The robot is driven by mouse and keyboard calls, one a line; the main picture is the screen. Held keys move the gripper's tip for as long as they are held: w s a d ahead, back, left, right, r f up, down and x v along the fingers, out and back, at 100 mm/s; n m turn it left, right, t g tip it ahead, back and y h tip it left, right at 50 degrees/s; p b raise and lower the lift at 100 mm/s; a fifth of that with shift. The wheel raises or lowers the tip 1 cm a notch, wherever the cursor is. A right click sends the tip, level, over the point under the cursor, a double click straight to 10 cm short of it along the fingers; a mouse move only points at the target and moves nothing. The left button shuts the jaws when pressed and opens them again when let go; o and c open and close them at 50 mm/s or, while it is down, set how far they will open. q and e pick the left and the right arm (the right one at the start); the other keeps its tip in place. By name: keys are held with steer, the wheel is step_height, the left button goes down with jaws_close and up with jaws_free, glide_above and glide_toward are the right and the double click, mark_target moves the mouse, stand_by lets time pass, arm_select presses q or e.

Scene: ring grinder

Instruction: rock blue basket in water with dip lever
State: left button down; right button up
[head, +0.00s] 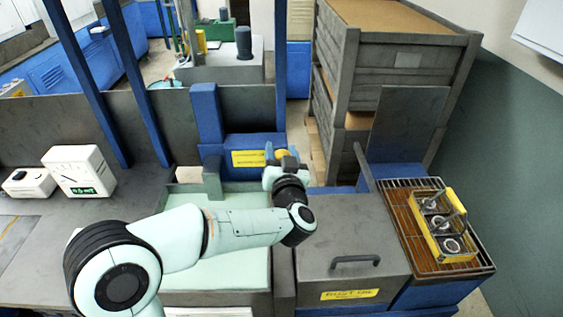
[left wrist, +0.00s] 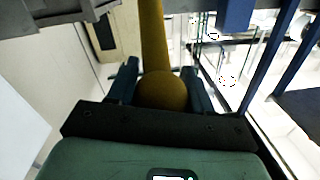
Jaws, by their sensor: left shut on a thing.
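My left arm reaches across the middle of the head view to its gripper (head: 283,161), beside a blue block with a yellow label. In the left wrist view the gripper (left wrist: 162,86) is shut on the dip lever (left wrist: 152,35), a yellow rod with a round knob between the two fingers. In the head view only a bit of the lever's yellow (head: 287,154) shows. The pale green water tank (head: 185,189) lies below and partly behind my arm. I cannot make out a blue basket; the arm hides part of the tank. My right gripper is not in view.
A yellow basket (head: 430,237) with several rings stands on a wire rack (head: 410,252) at right. A grey lidded box (head: 345,215) with a handle stands between tank and rack. Tall grey crates (head: 400,70) are behind. White instruments (head: 78,170) sit at left.

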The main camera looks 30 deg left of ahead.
arm_select(q)
steer(key=shift+w+a+r, duration=0.1)
steer(key=shift+a+r, duration=0.05)
steer(key=shift+c, duration=2.4)
jaws_free()
steer(key=shift+f, duration=0.2)
steer(key=shift+d, duration=0.2)
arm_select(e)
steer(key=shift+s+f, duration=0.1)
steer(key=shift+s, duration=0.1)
arm_select(q)
steer(key=b+v, duration=0.2)
steer(key=v, duration=1.1)
steer(key=shift+s+b, duration=0.3)
steer(key=shift+b, duration=0.05)
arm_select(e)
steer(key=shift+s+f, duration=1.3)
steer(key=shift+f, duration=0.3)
arm_select(q)
steer(key=shift+d, duration=0.1)
